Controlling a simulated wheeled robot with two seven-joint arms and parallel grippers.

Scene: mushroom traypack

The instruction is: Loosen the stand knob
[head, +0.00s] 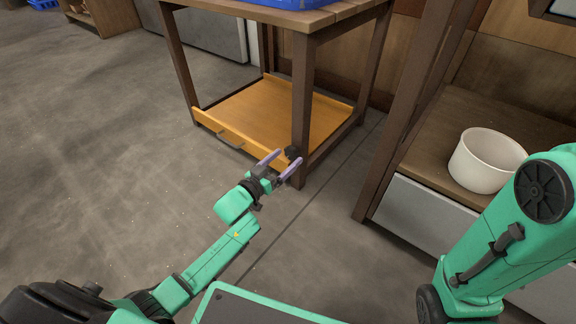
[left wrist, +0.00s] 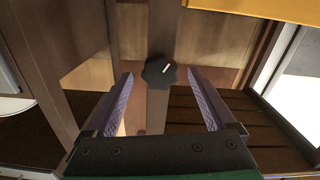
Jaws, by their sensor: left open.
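The stand knob (left wrist: 160,71) is a black lobed knob with a pale mark, on a brown wooden post of the stand. In the left wrist view it lies between and just beyond the fingertips of my left gripper (left wrist: 161,80), which is open with nothing between its fingers. In the head view the dark knob (head: 292,153) sits low on the stand's front leg (head: 303,100), and my left gripper (head: 281,163) points at it with its two purple fingers apart. I cannot tell whether the fingers touch it. My right gripper is out of view.
At right, a white bucket (head: 485,160) stands on a wooden surface. The grey floor (head: 90,170) at left is clear.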

